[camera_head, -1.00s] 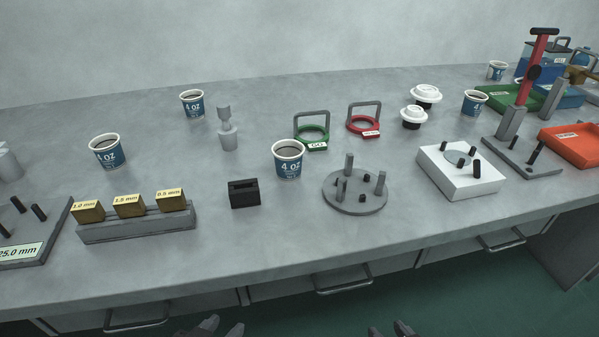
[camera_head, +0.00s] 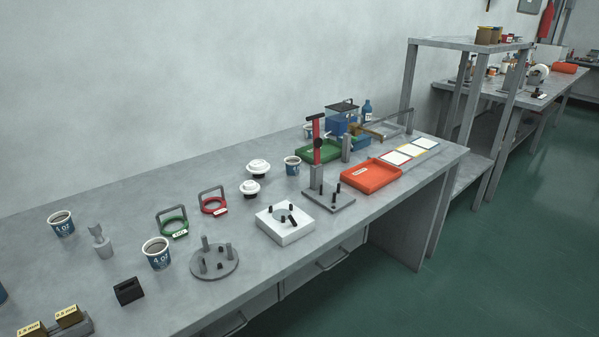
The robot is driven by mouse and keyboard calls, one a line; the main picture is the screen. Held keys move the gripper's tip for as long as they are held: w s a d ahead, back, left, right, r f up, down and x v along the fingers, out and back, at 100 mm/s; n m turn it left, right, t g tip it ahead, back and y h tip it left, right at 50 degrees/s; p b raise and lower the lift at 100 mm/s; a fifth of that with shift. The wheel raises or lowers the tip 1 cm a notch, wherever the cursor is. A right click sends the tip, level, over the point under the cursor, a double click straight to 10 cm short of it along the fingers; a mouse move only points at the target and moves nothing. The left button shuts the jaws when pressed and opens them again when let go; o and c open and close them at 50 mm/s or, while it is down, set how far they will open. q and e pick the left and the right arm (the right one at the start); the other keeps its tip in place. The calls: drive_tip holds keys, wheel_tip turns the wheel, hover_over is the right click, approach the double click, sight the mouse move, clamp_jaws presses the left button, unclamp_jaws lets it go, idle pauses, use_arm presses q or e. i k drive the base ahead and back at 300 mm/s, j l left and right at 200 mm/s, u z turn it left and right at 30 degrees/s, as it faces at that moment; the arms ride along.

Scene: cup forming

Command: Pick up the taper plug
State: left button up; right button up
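A grey metal piece with a stepped body and a narrow neck, which looks like the taper plug (camera_head: 102,241), stands upright on the bench at the left. It stands between a paper cup (camera_head: 61,223) behind it and another paper cup (camera_head: 157,253) to its right. Nothing touches it. Neither of my grippers is in view.
The grey bench (camera_head: 130,190) runs to the right. Near the plug are a black slotted block (camera_head: 128,291), a green ring gauge (camera_head: 173,222) and a round pegged plate (camera_head: 214,265).

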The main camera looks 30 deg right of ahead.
sight(102, 246)
drive_tip(key=i+l+u, duration=0.15)
drive_tip(key=l+u, duration=0.3)
drive_tip(key=l, duration=1.35)
drive_tip(key=k+l+u, duration=0.1)
drive_tip(key=l+u, duration=0.3)
drive_tip(key=l, duration=1.4)
drive_tip(key=i+l+u, duration=0.15)
drive_tip(key=i+l, duration=0.25)
drive_tip(key=l, duration=0.15)
